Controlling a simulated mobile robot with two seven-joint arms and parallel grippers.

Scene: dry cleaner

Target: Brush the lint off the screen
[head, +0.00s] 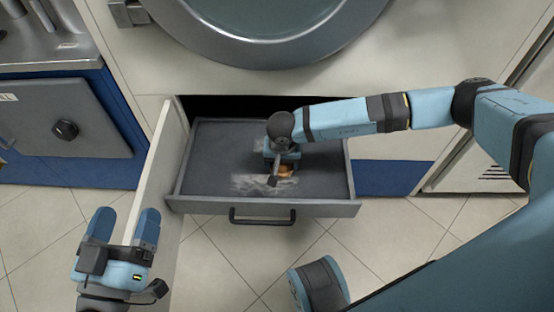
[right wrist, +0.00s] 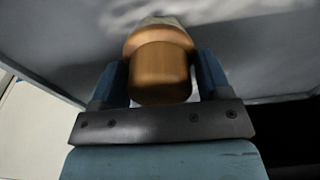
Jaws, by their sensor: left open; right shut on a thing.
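The screen (head: 220,150) is the dark grey surface inside a pulled-out drawer. Pale lint (head: 246,185) lies in a smeared patch along its front part, and a fainter patch (head: 262,146) shows further back. My right gripper (head: 282,166) is over the middle of the screen, shut on a brush with a wooden handle (right wrist: 160,72). The brush is mostly hidden by the gripper in the head view, and its bristle end is unclear in the right wrist view. My left gripper (head: 125,224) is open and empty, left of the drawer.
The drawer has raised grey walls and a black front handle (head: 262,217). An open pale door panel (head: 160,160) stands along its left side, close to my left gripper. A large round machine door (head: 265,40) is above. Tiled floor lies in front.

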